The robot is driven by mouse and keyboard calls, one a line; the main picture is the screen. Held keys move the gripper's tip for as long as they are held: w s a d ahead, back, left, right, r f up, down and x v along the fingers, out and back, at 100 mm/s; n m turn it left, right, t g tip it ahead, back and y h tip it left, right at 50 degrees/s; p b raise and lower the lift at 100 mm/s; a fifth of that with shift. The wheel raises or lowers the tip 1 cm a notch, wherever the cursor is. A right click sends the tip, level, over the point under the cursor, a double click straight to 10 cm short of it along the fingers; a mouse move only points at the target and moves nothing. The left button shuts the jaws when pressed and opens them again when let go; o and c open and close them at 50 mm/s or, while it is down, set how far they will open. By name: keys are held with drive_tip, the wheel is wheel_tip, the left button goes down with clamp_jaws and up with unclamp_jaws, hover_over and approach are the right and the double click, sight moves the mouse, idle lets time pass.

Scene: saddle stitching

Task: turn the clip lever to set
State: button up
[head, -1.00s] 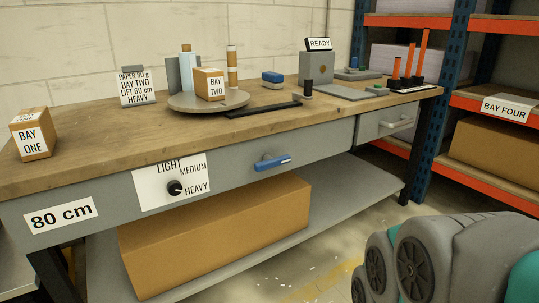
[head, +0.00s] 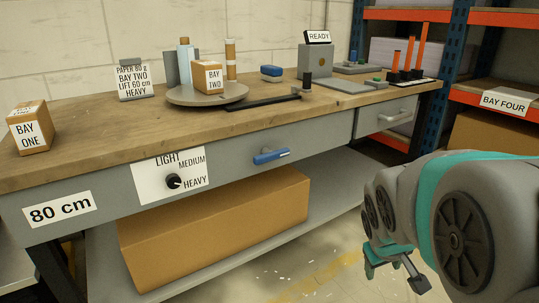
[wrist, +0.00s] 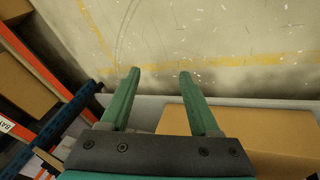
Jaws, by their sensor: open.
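A blue-handled lever (head: 271,156) sits on the grey front of the bench, lying nearly level with its grey end at the right. I see no "set" mark by it and cannot tell whether it is the clip lever. My gripper (head: 396,277) hangs low in front of the bench, right of and below the lever, apart from everything. In the wrist view my gripper (wrist: 160,72) is open, with nothing between its two green fingers. The lever does not show in the wrist view.
A black dial (head: 174,181) marked LIGHT, MEDIUM, HEAVY is left of the lever. A drawer handle (head: 395,117) juts out at right. A large cardboard box (head: 215,225) lies on the lower shelf (head: 338,185). Racking (head: 455,60) stands at right. The floor under my gripper is clear.

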drive_tip(key=w+d+r+n+t, duration=0.1)
drive_tip(key=w+r+n+t, duration=0.25)
drive_tip(key=w, duration=0.65)
drive_tip(key=w+d+r+n+t+y, duration=0.1)
drive_tip(key=w+r+n+t, duration=0.25)
drive_tip(key=w, duration=0.65)
drive_tip(key=w+d+r+n+t, duration=0.1)
drive_tip(key=w+r+n+t, duration=0.25)
drive_tip(key=w, duration=0.75)
drive_tip(key=n+g+y, duration=0.4)
drive_tip(key=n+y, duration=1.3)
approach(275, 157)
drive_tip(key=x, duration=0.4)
drive_tip(key=shift+m, duration=0.35)
drive_tip(key=x, duration=0.7)
drive_tip(key=shift+w+a, duration=0.1)
drive_tip(key=shift+c, duration=0.4)
clamp_jaws()
